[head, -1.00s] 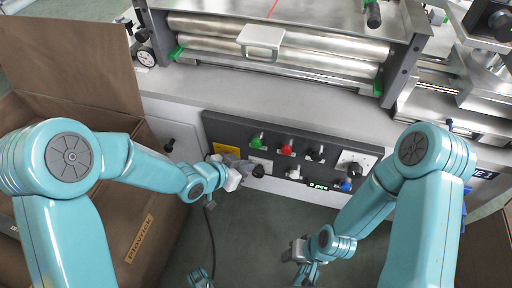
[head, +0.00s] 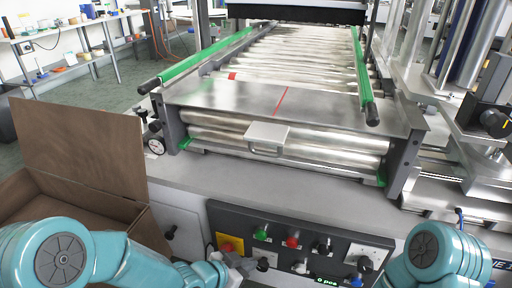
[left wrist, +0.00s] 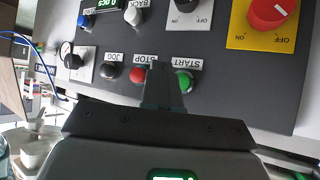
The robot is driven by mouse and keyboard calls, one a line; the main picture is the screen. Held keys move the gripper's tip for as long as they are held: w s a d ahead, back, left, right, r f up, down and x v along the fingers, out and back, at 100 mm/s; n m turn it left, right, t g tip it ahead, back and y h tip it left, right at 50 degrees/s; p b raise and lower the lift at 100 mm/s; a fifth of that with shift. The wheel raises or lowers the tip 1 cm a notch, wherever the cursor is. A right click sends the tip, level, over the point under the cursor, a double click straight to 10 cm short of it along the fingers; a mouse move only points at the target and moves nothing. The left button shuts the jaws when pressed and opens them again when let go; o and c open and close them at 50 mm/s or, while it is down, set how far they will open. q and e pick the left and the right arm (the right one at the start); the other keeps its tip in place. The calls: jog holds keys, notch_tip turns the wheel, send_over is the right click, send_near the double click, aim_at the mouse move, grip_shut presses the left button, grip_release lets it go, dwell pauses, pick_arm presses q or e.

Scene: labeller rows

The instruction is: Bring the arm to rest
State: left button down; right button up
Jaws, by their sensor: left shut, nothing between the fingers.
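My left gripper (head: 246,266) is low in the head view, in front of the left part of the dark control panel (head: 225,219). Its tip region is small there and partly cut by the lower edge. In the left wrist view its fingers (left wrist: 160,84) are together with nothing between them, in front of the panel near the green START button (left wrist: 186,81) and red STOP button (left wrist: 138,74). Whether they touch the panel cannot be told. Of my right arm only a teal joint shows at the lower right; its gripper is out of the picture.
Above the panel is a grey ledge (head: 260,190) and a roller conveyor (head: 295,75) with green side rails. An open brown box (head: 80,150) stands at the left. The panel has a red knob on a yellow plate (head: 230,246). A metal press stands at the right.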

pick_arm(q)
jog(key=s+a+f+n+g+y, duration=0.2)
jog(key=s+a+f+n, duration=0.35)
jog(key=a+f, duration=0.4)
jog(key=s+a+f+n+g+y, duration=0.2)
jog(key=s+f+n+g, duration=0.35)
jog(key=s, duration=0.85)
notch_tip(320, 180, up, 28)
jog(key=p, duration=3)
jog(key=shift+s+d+n+t+p, duration=0.3)
jog(key=shift+s+d+t+p, duration=0.1)
jog(key=shift+s+d+t, duration=0.05)
pick_arm(e)
notch_tip(320, 180, up, 31)
jog(key=shift+s+a+f, duration=0.15)
jog(key=shift+f, duration=0.05)
